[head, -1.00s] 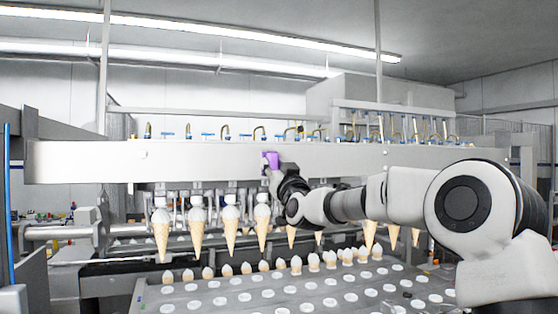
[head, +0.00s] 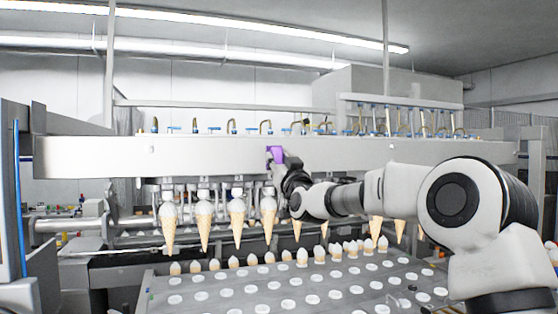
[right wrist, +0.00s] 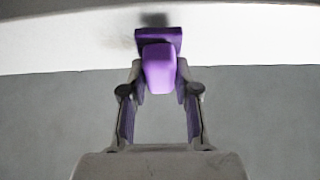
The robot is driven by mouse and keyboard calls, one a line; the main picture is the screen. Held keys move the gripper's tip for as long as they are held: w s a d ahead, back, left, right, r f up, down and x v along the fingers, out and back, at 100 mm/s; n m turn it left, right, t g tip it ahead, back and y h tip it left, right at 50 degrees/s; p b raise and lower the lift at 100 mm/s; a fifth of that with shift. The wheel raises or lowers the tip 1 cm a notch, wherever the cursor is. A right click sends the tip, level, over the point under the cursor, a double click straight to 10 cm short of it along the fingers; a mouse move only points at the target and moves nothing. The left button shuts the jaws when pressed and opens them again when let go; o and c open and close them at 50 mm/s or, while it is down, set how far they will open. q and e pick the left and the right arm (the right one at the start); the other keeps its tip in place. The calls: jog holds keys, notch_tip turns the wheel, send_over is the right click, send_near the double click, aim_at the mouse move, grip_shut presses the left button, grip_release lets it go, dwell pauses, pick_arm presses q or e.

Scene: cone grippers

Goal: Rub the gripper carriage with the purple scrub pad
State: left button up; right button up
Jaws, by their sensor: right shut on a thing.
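The gripper carriage (head: 90,157) is a long pale grey beam across the head view. In the right wrist view its face (right wrist: 50,42) is a white band along the top, with a faint dark smudge left of the pad. My right gripper (head: 283,165) is shut on the purple scrub pad (head: 275,153) in front of the beam. In the right wrist view the pad's flat head (right wrist: 158,36) lies over the beam face, and its handle is between the fingertips (right wrist: 160,72). Whether the pad touches the beam is hard to tell. My left gripper is out of view.
Several ice cream cones (head: 237,218) hang below the beam. Under them is a grey tray plate (head: 210,283) with rows of round white spots and a row of cones at its back. Hoses and fittings (head: 232,126) stand above the beam.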

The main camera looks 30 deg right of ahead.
jog(key=shift+w+d+p, duration=0.15)
jog(key=shift+w+p, duration=0.3)
jog(key=shift+w, duration=0.25)
jog(key=shift+s+d, duration=0.25)
jog(key=shift+d, duration=0.8)
jog(key=shift+s+d, duration=0.25)
jog(key=shift+d, duration=0.85)
jog(key=shift+s+d, duration=0.25)
jog(key=shift+d, duration=1.25)
jog(key=shift+s, duration=0.1)
jog(key=shift+w+a+b, duration=0.3)
jog(key=shift+a+b, duration=0.1)
jog(key=shift+a, duration=0.85)
jog(key=shift+w+a+b, duration=0.3)
jog(key=shift+a+b, duration=0.05)
jog(key=shift+a, duration=0.95)
jog(key=shift+w+a+b, duration=0.3)
jog(key=shift+a+b, duration=0.1)
jog(key=shift+a, duration=0.85)
